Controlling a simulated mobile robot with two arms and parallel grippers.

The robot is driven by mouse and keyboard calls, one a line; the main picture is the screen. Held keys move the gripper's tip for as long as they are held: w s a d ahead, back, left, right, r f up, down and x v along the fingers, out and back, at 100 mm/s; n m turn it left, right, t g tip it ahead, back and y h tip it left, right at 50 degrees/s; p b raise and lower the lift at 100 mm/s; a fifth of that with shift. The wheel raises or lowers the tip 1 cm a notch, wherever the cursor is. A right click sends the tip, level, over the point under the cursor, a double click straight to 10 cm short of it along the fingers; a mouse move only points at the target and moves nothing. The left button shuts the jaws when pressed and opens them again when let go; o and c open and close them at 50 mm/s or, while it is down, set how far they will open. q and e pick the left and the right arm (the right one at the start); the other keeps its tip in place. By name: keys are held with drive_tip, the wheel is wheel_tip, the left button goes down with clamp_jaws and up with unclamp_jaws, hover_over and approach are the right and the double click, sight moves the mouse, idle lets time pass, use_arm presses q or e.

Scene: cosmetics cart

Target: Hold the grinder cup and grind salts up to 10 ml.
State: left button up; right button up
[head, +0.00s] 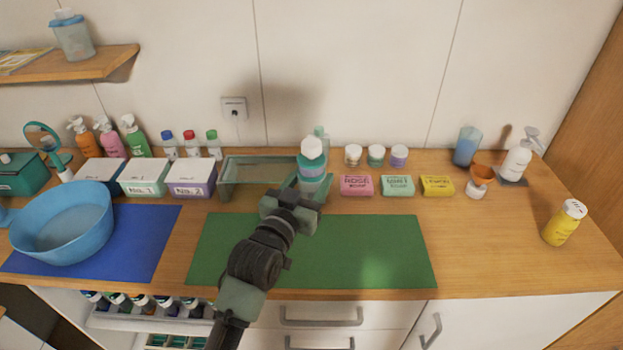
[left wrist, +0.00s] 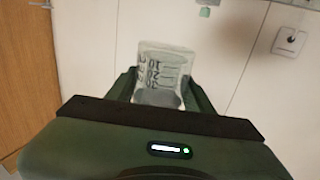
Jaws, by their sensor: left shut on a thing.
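My left gripper (head: 298,190) is shut on the grinder cup (head: 312,168), above the back edge of the green mat. In the head view the cup is upright, with a rounded white top and a teal, see-through body. In the left wrist view the cup (left wrist: 162,75) is between the fingers of my left gripper (left wrist: 165,92). Its clear wall has measuring marks, with darker grey at the end nearest the gripper. I cannot read a fill level. My right gripper is out of view.
The green mat (head: 350,260) is clear. A green tray (head: 258,172) is left of the cup; soap boxes (head: 356,186) and small jars (head: 353,155) are to the right. A blue bowl (head: 62,225) is on the left.

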use_arm(q)
drive_tip(key=shift+f+b, duration=5.8)
drive_tip(key=shift+f, duration=3.35)
drive_tip(key=shift+f+b, duration=0.3)
drive_tip(key=shift+f, duration=0.2)
drive_tip(key=shift+f, duration=0.3)
